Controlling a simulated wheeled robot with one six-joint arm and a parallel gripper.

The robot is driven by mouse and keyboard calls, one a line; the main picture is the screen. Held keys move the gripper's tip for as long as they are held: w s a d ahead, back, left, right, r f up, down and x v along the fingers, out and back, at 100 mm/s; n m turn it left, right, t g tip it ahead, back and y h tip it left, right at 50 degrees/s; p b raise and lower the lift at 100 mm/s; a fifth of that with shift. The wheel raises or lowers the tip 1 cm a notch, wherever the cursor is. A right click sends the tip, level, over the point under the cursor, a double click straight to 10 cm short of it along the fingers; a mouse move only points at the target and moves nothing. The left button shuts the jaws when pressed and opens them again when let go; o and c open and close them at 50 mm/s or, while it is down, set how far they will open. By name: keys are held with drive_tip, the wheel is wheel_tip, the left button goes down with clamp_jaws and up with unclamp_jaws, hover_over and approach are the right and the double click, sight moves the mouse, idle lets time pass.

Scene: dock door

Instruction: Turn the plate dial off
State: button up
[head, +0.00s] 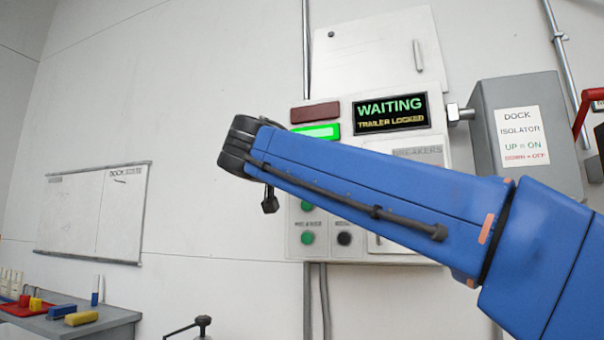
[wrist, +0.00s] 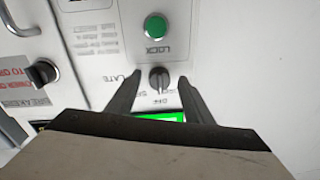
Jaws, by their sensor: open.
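The plate dial (wrist: 159,78) is a small dark rotary knob on the white panel in the wrist view. Lettering beside it reads "LATE", partly cut off, and "OFF" stands by it on the gripper side. My gripper (wrist: 158,82) is open, with one dark finger on each side of the dial. I see a gap between each finger and the knob; whether the tips touch the panel I cannot tell. In the head view my blue arm hides the dial, and my gripper's fingers do not show there.
A green LOCK button (wrist: 155,26) sits just beyond the dial. A black key switch (wrist: 43,72) is at the left. In the head view, a display (head: 390,112) reads WAITING, TRAILER LOCKED. The grey dock isolator box (head: 525,125) is at the right, and a side table (head: 75,326) stands lower left.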

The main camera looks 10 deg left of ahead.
drive_tip(key=s+a+f, duration=0.1)
drive_tip(key=s, duration=1.6)
drive_tip(key=shift+a, duration=0.35)
